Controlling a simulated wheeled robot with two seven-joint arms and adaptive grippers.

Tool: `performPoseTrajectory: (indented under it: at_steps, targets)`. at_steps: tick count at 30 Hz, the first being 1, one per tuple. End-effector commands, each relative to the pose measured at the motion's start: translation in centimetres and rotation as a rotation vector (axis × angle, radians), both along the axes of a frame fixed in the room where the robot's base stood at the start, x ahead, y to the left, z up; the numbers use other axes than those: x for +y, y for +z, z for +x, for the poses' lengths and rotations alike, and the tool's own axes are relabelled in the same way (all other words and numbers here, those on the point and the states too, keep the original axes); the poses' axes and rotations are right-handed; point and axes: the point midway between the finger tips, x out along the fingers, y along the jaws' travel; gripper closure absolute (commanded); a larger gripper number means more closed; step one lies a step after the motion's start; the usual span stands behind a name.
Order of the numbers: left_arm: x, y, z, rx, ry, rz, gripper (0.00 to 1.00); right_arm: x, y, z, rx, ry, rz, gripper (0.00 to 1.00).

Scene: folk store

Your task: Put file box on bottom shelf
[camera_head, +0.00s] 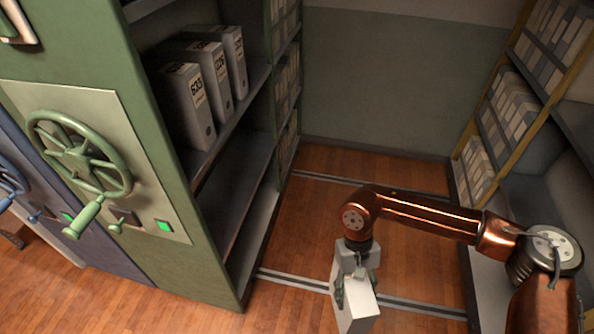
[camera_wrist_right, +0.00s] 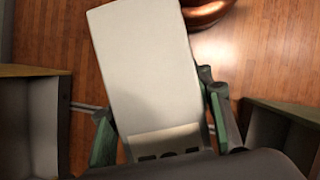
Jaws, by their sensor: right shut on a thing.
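My right gripper (camera_head: 356,276) is shut on a white file box (camera_head: 357,310) and holds it in the aisle, to the right of the green shelf unit. In the right wrist view the file box (camera_wrist_right: 148,65) fills the middle, with a green finger of my right gripper (camera_wrist_right: 160,125) on each side. Its dark label marks show at the bottom edge, partly hidden. The bottom shelf (camera_head: 252,225) of the green unit looks empty where visible. My left gripper is not in view.
Several file boxes (camera_head: 195,100) stand on the shelf above. The green unit (camera_head: 175,200) has a handwheel (camera_head: 80,152) on its end panel. Floor rails (camera_head: 300,282) cross the wooden aisle floor. Another filled shelf unit (camera_head: 515,105) stands at the right.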

Motion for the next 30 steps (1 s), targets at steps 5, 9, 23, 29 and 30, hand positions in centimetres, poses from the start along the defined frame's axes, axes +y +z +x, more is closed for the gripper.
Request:
performPoseTrajectory:
  at_steps: [5,9,23,29,30]
  targets:
    - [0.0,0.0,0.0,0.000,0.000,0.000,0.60,-3.2,1.0,1.3,-0.002,-0.077,0.002,1.00]
    - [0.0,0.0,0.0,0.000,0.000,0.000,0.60,-4.9,1.4,1.8,-0.002,-0.116,0.002,1.00]
    - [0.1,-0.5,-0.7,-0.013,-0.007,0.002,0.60,-6.2,4.0,1.0,-0.006,-0.141,0.001,1.00]
    - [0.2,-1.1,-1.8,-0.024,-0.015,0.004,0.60,-6.2,6.2,-0.2,-0.009,-0.136,-0.001,1.00]
    - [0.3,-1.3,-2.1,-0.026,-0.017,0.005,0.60,-6.2,6.8,-0.5,-0.009,-0.135,-0.002,1.00]
